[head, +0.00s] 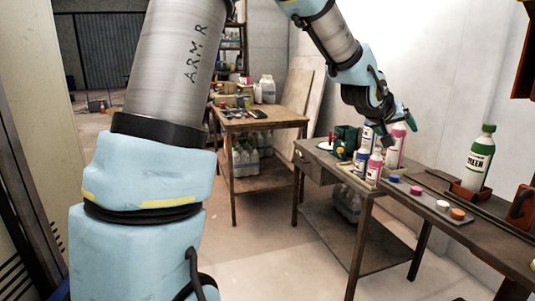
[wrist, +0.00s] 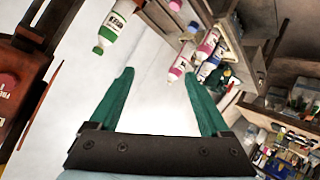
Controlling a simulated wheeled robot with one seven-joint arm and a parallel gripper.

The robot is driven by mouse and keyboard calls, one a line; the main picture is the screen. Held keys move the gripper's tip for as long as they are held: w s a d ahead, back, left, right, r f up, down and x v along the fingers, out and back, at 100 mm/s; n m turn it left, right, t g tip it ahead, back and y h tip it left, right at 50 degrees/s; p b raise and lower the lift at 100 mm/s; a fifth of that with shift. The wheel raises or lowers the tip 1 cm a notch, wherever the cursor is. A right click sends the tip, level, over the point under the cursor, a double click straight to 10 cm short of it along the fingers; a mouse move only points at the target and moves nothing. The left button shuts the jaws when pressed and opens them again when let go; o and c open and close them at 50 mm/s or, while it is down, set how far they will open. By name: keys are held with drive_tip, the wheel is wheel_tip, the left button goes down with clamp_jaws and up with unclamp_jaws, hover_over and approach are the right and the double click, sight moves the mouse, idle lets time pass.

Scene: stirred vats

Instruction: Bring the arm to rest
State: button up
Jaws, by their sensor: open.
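My arm fills the left and top middle of the head view, raised and bent. My gripper (head: 400,128) hangs above the bench, near a group of bottles. In the wrist view its two green fingers (wrist: 158,92) are spread wide apart with nothing between them. The gripper is open and empty. A pink-labelled bottle (head: 396,146) stands just below and beside the gripper in the head view; I cannot tell whether they touch. It appears apart from the fingers in the wrist view.
A green-labelled bottle (head: 479,160) stands in a holder at right. Coloured caps sit on a grey strip (head: 428,200) along the bench (head: 327,160). A second table (head: 258,121) with jugs stands behind. A white wall is close on the right. Floor between the tables is clear.

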drive_tip(key=a+f+n+g+y+p, duration=0.1)
drive_tip(key=a+f+y, duration=0.3)
drive_tip(key=a, duration=0.8)
drive_tip(key=a+f+n+y, duration=0.15)
drive_tip(key=a+f, duration=0.35)
drive_tip(key=a, duration=0.7)
drive_tip(key=s+a+f+g+y, duration=0.2)
drive_tip(key=s+a, duration=0.4)
drive_tip(key=a, duration=0.4)
drive_tip(key=s+a+f+n+g+y+p, duration=0.1)
drive_tip(key=s+a+f+g+y, duration=0.1)
drive_tip(key=s+a, duration=0.5)
drive_tip(key=a+f, duration=0.1)
drive_tip(key=a, duration=0.1)
drive_tip(key=shift+a+f, duration=0.3)
drive_tip(key=shift+a, duration=0.1)
